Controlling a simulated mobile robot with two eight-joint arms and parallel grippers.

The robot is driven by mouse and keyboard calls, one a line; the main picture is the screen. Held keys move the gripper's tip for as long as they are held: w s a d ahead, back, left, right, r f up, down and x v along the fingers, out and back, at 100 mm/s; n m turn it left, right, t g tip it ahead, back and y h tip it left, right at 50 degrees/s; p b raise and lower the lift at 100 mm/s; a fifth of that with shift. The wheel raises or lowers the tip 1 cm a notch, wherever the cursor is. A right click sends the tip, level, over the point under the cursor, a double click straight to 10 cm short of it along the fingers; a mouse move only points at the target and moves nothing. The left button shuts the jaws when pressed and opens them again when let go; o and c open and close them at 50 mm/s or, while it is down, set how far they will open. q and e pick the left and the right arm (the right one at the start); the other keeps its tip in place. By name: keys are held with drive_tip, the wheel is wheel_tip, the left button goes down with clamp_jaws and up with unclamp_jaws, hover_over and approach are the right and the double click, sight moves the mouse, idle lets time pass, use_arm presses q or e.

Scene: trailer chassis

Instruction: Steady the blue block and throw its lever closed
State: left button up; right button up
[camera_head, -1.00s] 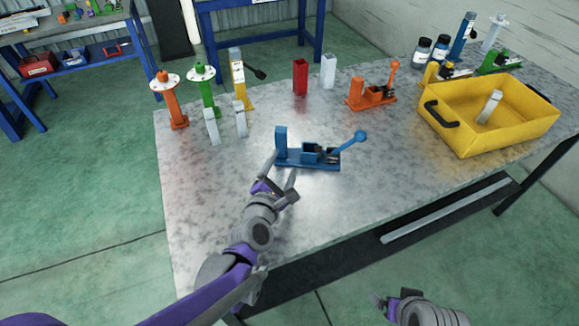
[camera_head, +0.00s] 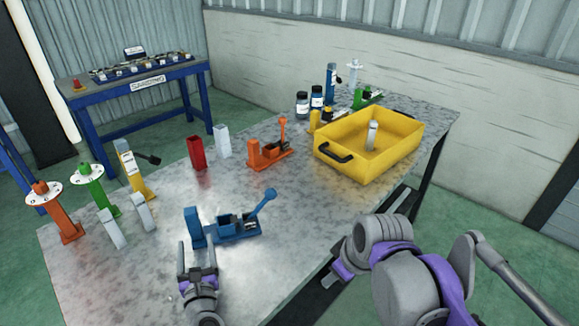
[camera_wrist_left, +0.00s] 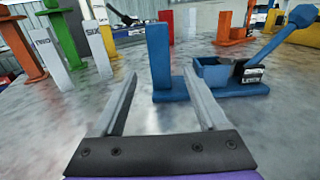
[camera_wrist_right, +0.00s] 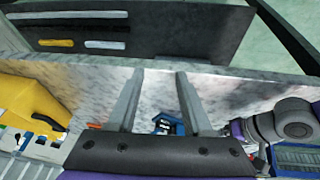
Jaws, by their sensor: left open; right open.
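The blue block (camera_head: 235,232) stands on the grey table near its front edge, with an upright post on its left end. Its lever (camera_head: 262,205) slants up to the right, ending in a knob. My left gripper (camera_head: 197,256) is open and empty just in front of the post. In the head view my right arm hides most of that gripper.
An orange lever block (camera_head: 265,153), a red block (camera_head: 197,152) and a white block (camera_head: 222,141) stand behind. A yellow bin (camera_head: 370,160) is at the right. Orange (camera_head: 58,212) and green (camera_head: 96,190) stands are at the left. The table in front of the bin is clear.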

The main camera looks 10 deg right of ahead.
sight(194, 217)
use_arm(q)
drive_tip(key=shift+w, duration=0.25)
drive_tip(key=w, duration=0.3)
drive_tip(key=w+a, duration=0.1)
drive_tip(key=w, duration=0.2)
drive_tip(key=w+a, duration=0.1)
drive_tip(key=w, duration=0.3)
use_arm(e)
drive_tip(key=w+a+r+n+y, duration=0.1)
drive_tip(key=w+a+r+n, duration=0.1)
drive_tip(key=w+r+n, duration=0.2)
drive_tip(key=w+a+r+n+g+y, duration=0.1)
drive_tip(key=w+a+r+n, duration=0.1)
drive_tip(key=w+n, duration=0.7)
drive_tip(key=w+a+r+n+g+y, duration=0.1)
drive_tip(key=w+r+n, duration=0.4)
drive_tip(key=w, duration=0.5)
drive_tip(key=shift+w+a+r+n+y, duration=0.15)
drive_tip(key=shift+a+r+n+y, duration=0.2)
drive_tip(key=shift+a+n+y, duration=0.6)
drive_tip(key=shift+d+n+h, duration=0.2)
drive_tip(key=shift+n+h, duration=0.05)
drive_tip(key=shift+h, duration=0.1)
use_arm(q)
clamp_jaws()
use_arm(e)
drive_tip(key=shift+c, duration=0.2)
